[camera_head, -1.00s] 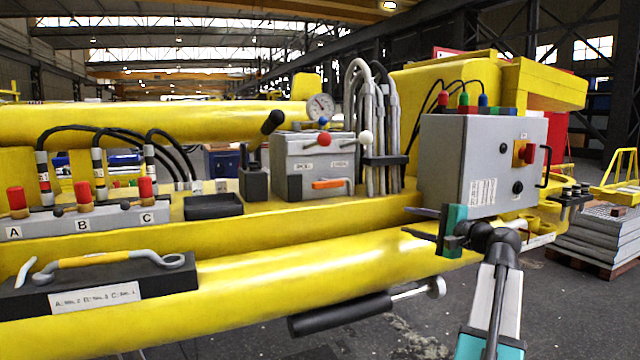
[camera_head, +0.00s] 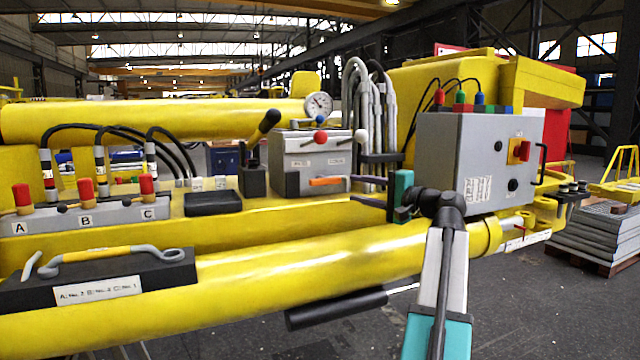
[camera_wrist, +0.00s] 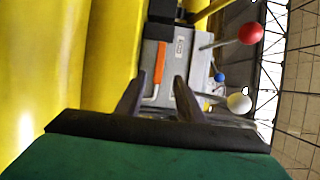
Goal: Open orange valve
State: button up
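The orange valve handle (camera_head: 328,181) lies level across the lower front of a grey valve box (camera_head: 290,160). In the wrist view the orange handle (camera_wrist: 159,62) appears beyond the fingers, in line with the gap between them. My gripper (camera_head: 362,178) is to the right of the handle in the head view, with its fingers pointing left towards the box. In the wrist view my gripper (camera_wrist: 156,92) is open and empty, its two fingers apart. The handle appears apart from the fingers.
Levers with red (camera_wrist: 251,33) and white (camera_wrist: 239,103) knobs stick out beside the handle. Grey hoses (camera_head: 357,110) rise behind the gripper. A grey control box (camera_head: 450,150) stands right of it. A yellow beam (camera_head: 300,270) runs below.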

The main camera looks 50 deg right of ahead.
aim_at(328, 182)
jog(key=shift+d, duration=0.1)
jog(key=w+p, duration=0.2)
jog(key=w, duration=1.1)
jog(key=shift+w, duration=0.3)
